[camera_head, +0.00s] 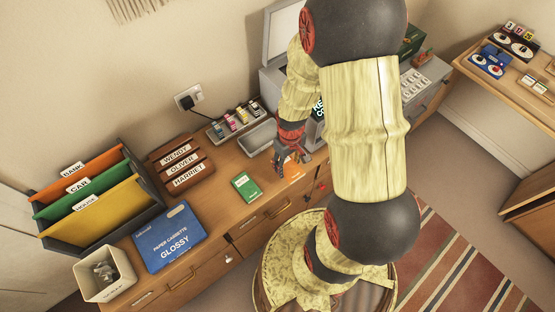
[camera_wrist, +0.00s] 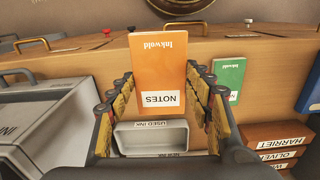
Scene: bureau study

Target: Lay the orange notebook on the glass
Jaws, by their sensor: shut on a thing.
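The orange notebook (camera_wrist: 158,72), marked "NOTES" on a white label, is between the two fingers of my gripper (camera_wrist: 162,84) in the wrist view. My gripper is shut on it. In the head view the notebook (camera_head: 294,172) shows as a small orange patch below my gripper (camera_head: 290,156), over the front part of the desk. A grey machine with a raised pale lid (camera_head: 283,32) stands behind at the back of the desk. My arm covers most of the machine, and I cannot see its glass.
A green notebook (camera_head: 246,187) lies on the desk left of my gripper. A grey tray (camera_head: 258,136) marked "USED INK" and an ink cartridge rack (camera_head: 236,121) are behind it. Letter holder (camera_head: 180,163), file sorter (camera_head: 95,232) and blue paper pack (camera_head: 170,238) fill the left.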

